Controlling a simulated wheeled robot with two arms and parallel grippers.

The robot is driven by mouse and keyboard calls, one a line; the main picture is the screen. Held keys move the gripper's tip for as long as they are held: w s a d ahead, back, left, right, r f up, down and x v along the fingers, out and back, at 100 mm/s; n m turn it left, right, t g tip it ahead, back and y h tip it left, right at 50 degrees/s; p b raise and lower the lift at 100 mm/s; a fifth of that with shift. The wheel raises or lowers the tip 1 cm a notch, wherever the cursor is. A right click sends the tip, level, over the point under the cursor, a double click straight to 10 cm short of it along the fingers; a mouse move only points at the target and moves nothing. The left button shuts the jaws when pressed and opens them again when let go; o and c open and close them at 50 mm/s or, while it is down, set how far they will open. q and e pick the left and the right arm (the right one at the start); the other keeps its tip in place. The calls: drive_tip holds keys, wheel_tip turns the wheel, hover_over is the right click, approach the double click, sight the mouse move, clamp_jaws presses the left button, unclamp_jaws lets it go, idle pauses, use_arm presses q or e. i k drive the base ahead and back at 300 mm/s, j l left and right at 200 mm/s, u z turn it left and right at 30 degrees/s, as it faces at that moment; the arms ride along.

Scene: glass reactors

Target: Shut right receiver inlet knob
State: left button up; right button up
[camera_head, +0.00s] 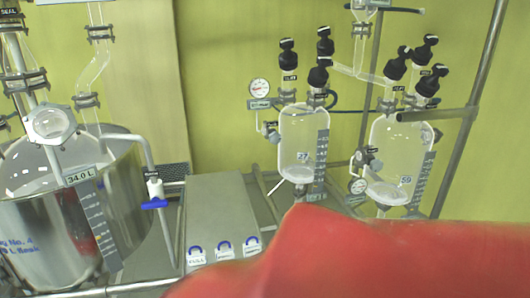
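The right receiver (402,150) is a clear glass vessel at the right of the head view. Three black knobs stand on its top: a left one (396,65), a back one (425,48) and a front right one (430,82). Their small labels are too small to read, so I cannot tell which is the inlet knob, nor whether it is open or shut. The left receiver (302,130) beside it carries similar black knobs (288,56). Neither of my grippers is in view.
A large red shape close to the camera covers the lower right and hides what lies below the receivers. A steel vessel (45,225) stands at left, near a blue-handled valve (154,204). A grey box (217,215) stands in the middle. Metal rails (437,115) run at right.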

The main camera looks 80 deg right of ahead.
sight(402, 52)
drive_tip(key=z, duration=3.05)
